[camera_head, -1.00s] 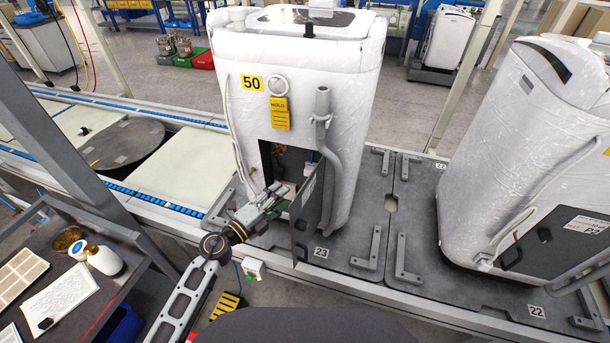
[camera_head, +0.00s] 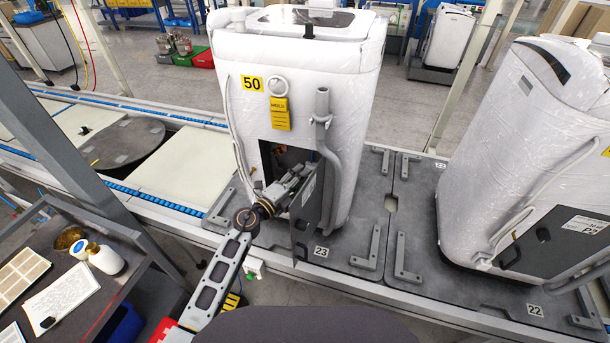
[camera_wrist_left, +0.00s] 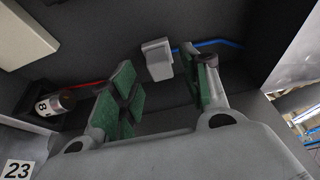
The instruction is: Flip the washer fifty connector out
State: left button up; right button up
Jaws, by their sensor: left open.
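Washer fifty (camera_head: 345,85) is wrapped in clear film, with a yellow 50 label and its dark lower door (camera_head: 307,215) swung open. My left gripper (camera_head: 304,172) reaches into the door opening. In the left wrist view, its green-padded fingers (camera_wrist_left: 164,82) are spread apart. A light grey connector (camera_wrist_left: 157,60) with a blue cable shows just beyond and between the fingertips; I see no grip on it. The head view does not show the connector, which is hidden inside the opening. My right gripper is not in view.
A grey hose (camera_head: 332,150) runs down the washer beside the opening. Another wrapped washer (camera_head: 535,130) stands at right. A dark cart (camera_head: 85,290) stands at front left.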

pick_arm(q)
jog(key=shift+x, duration=1.15)
grip_shut()
